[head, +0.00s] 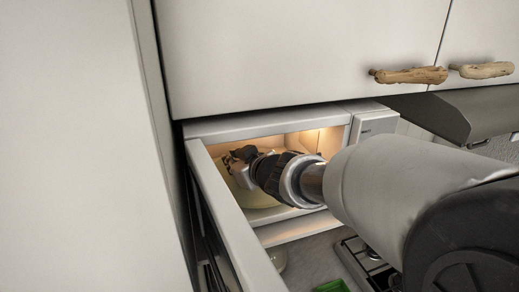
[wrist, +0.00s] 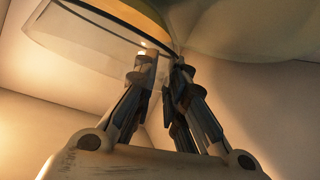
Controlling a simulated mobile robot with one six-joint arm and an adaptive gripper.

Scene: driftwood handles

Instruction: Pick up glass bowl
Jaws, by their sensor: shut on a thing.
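The glass bowl (head: 262,199) is a pale yellow-green, see-through shape inside the lit, open microwave in the head view. My gripper (head: 238,158) reaches into the microwave and is shut on the bowl near its upper edge. The gripper and wrist hide part of the bowl. In the wrist view, my gripper's fingers (wrist: 164,62) are close together at the glass, and the pale bowl wall (wrist: 250,30) fills the upper right. I cannot tell whether the bowl touches the microwave floor.
The microwave door (head: 232,225) is swung open along the left of my arm. Upper cabinets with a driftwood handle (head: 410,76) hang above it. A range hood (head: 455,115) is at the right, over a stove (head: 362,262). A green object (head: 331,286) lies below.

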